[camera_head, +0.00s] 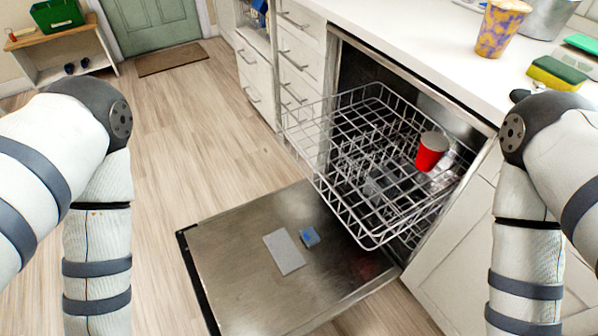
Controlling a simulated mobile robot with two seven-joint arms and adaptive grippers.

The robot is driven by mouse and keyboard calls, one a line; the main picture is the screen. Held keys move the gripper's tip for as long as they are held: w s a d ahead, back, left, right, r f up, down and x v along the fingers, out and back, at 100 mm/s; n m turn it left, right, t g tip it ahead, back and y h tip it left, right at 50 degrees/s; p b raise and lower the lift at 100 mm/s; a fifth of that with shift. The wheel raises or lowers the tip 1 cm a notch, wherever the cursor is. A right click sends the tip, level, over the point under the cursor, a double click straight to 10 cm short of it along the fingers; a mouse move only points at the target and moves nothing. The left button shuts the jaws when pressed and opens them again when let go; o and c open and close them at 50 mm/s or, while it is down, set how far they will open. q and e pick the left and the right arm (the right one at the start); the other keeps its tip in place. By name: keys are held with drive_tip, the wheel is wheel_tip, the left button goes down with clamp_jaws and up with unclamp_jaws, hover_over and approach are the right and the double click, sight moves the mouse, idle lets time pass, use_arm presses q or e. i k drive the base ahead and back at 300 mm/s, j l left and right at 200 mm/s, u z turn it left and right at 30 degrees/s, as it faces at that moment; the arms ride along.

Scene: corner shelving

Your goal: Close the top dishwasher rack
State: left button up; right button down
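The top dishwasher rack (334,189) is a white wire basket. It is pulled out of the dishwasher and hangs over the open door (240,262), which lies flat below it. A red cup (431,152) with a pale top is in the right part of the rack. The dark dishwasher opening (362,72) shows behind the rack. My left arm comes in at the left and my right arm at the right, both pointing down. Both arms stand apart from the rack, and both grippers are outside the picture.
A grey flat piece (284,251) and a small blue item (309,236) lie on the door. White drawers (297,58) stand left of the dishwasher. The counter (425,38) above holds a patterned cup (501,28) and a sponge (557,73). The wooden floor (180,130) at left is clear.

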sight(384, 233)
drive_tip(key=k+j, duration=0.1)
drive_tip(key=j, duration=0.2)
drive_tip(key=i+j+z, duration=0.2)
drive_tip(key=j, duration=0.3)
drive_tip(key=j+z, duration=0.2)
drive_tip(key=j, duration=0.35)
drive_tip(key=k+l, duration=0.05)
